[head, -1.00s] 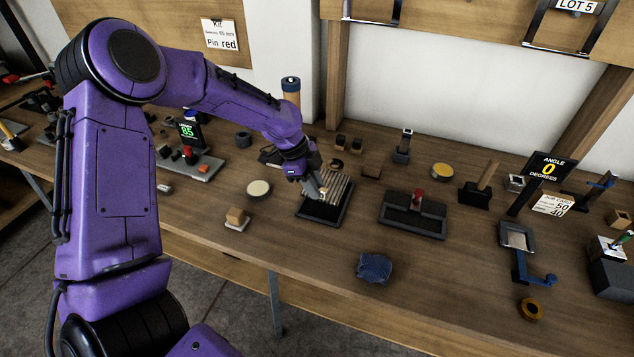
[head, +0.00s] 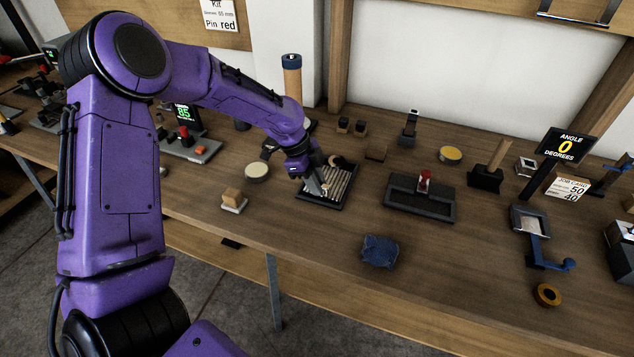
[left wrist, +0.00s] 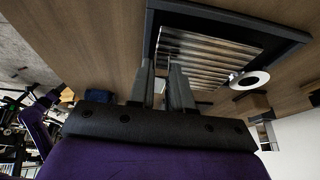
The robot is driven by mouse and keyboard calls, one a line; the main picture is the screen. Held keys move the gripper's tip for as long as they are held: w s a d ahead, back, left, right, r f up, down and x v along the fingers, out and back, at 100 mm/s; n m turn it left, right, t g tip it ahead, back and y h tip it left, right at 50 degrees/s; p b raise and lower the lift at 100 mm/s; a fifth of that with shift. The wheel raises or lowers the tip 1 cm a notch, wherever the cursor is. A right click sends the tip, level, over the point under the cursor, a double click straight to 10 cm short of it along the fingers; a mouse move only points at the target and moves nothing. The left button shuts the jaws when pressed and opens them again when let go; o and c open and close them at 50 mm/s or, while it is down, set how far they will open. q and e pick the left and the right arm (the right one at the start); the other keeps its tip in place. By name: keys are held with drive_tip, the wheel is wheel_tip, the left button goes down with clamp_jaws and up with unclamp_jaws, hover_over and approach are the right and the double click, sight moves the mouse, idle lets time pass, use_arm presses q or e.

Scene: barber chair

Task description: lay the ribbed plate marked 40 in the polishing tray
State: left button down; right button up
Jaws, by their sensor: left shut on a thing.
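The ribbed plate (head: 342,180) is pale with dark grooves, and its mark is not legible. It shows within the outline of the dark, shallow polishing tray (head: 325,203) in the head view. In the left wrist view the ribbed plate (left wrist: 205,52) is inside the dark rim of the tray (left wrist: 240,18); I cannot tell whether it touches the floor. My left gripper (head: 319,190) is shut on the plate at its near left part, pointing down. Its fingers (left wrist: 164,88) hide the grip point in the left wrist view. My right gripper is not in view.
A round pale disc (head: 257,171) and a small wooden block (head: 232,197) lie left of the tray. A dark holder with a red knob (head: 419,200) stands to the right. A crumpled blue cloth (head: 380,251) lies in front. A card (head: 567,188) reads 50 and 40.

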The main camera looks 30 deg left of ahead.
use_arm(q)
drive_tip(key=shift+s+f, duration=0.15)
drive_tip(key=shift+f, duration=0.2)
drive_tip(key=c, duration=1.3)
unclamp_jaws()
drive_tip(key=shift+c, duration=0.2)
drive_tip(key=o, duration=0.4)
drive_tip(key=shift+d, duration=0.1)
drive_tip(key=shift+w, duration=0.2)
drive_tip(key=v, duration=1)
drive_tip(key=shift+r, duration=0.25)
drive_tip(key=shift+w, duration=0.1)
